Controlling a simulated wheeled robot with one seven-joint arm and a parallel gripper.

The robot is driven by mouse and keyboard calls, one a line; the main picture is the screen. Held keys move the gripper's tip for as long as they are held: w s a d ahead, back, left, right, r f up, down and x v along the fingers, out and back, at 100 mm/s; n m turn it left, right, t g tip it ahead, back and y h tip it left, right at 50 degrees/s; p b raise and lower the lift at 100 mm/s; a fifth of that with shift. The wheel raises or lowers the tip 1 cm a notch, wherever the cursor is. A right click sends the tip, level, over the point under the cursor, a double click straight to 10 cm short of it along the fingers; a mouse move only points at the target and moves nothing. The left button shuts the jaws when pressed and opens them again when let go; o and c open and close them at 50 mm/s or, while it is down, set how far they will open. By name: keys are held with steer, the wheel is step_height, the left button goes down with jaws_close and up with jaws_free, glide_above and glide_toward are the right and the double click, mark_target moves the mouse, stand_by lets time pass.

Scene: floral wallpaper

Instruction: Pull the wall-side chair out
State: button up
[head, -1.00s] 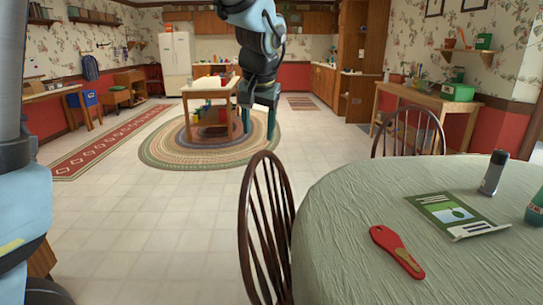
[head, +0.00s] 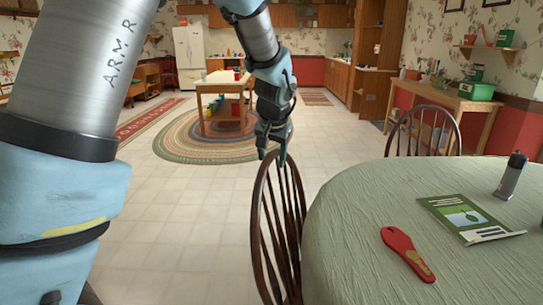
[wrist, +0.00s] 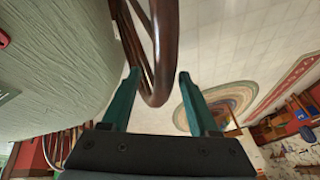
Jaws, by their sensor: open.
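A dark wooden spindle-back chair (head: 256,220) stands at the left edge of the round table (head: 350,235), its curved top rail upright. My gripper (head: 272,157) is at the top of this chair's back. In the wrist view my gripper (wrist: 158,73) is open, and the chair's curved rail (wrist: 164,50) runs between its two green fingers, with a gap visible beside the right finger. A second similar chair (head: 425,107) stands at the table's far side, nearer the right wall. The seats of both chairs are hidden.
A wooden side table (head: 440,97) stands by the right wall. The tiled floor (head: 170,215) left of the near chair is clear.

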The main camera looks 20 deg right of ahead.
jaws_close()
stand_by(0.4)
stand_by(0.9)
